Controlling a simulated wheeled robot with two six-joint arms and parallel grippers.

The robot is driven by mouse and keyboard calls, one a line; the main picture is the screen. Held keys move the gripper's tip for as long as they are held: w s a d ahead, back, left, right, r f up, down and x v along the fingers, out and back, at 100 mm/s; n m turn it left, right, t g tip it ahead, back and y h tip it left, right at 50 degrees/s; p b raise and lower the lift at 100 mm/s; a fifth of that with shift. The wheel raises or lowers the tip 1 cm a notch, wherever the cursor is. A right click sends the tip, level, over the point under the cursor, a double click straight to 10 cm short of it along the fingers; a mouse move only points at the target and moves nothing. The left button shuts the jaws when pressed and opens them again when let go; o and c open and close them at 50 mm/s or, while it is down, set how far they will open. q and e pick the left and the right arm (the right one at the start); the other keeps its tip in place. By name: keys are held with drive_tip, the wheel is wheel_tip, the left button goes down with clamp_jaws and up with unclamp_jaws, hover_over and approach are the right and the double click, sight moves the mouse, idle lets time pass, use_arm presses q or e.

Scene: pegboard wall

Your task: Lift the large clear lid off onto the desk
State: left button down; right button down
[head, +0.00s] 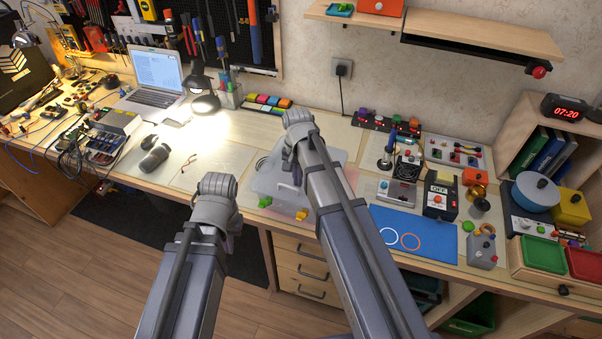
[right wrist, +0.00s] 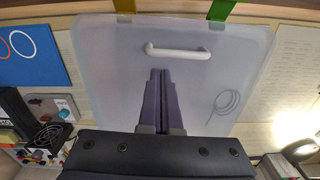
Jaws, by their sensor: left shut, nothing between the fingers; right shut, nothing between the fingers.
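The large clear lid (head: 268,182) is a cloudy see-through panel near the desk's front edge, partly hidden by my right arm. In the right wrist view the lid (right wrist: 110,75) has a white bar handle (right wrist: 180,53). A green latch (right wrist: 220,10) and a yellow latch (right wrist: 124,5) sit at its front edge. A coiled cable (right wrist: 226,102) shows through it. My right gripper (right wrist: 160,72) is shut and empty over the lid, its tips close to the handle; I cannot tell if they touch. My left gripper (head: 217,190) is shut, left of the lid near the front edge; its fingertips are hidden.
A blue mat (head: 385,246) with two rings lies right of the lid. Left are a lit lamp (head: 205,103), a laptop (head: 154,72) and a dark cylinder (head: 154,158). Devices crowd the right side.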

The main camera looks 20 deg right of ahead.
sight(293, 188)
drive_tip(key=shift+s+a, duration=0.45)
drive_tip(key=shift+s, duration=0.1)
drive_tip(key=shift+r, duration=0.1)
drive_tip(key=shift+s+a, duration=0.65)
drive_tip(key=shift+s, duration=0.2)
drive_tip(key=shift+w+d, duration=0.1)
drive_tip(key=shift+w, duration=0.05)
